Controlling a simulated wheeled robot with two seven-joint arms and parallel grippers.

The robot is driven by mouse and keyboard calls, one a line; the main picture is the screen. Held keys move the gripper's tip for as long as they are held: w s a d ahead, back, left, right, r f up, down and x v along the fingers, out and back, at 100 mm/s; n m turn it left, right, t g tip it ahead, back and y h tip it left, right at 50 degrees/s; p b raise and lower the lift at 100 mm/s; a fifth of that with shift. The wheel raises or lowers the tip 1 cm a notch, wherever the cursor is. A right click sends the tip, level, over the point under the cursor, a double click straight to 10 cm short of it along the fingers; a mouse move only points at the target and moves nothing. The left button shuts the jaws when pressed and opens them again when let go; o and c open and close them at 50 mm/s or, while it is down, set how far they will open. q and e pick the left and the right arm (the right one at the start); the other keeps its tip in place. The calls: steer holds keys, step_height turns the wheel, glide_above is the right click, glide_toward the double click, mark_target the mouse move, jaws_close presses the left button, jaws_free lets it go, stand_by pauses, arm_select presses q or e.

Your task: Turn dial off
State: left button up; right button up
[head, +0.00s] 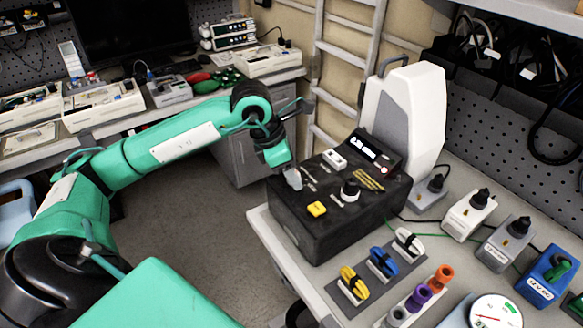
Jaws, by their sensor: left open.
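A black box (335,228) with a sloped top panel stands on the table at the right. A round black dial (350,190) with a pale base sits near the middle of that panel. A small lit display (374,153) is at the panel's back. The dial's exact setting is too small to read. My right gripper is not in view.
On the panel are a yellow button (317,209) and a white switch (334,159). A white device (405,105) stands behind the box. Coloured cable clips (384,262) and plug adapters (468,215) crowd the table to the right. Open floor (190,220) lies left of the table.

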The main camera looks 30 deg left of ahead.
arm_select(q)
steer(key=c, duration=1)
steer(key=shift+o, duration=0.2)
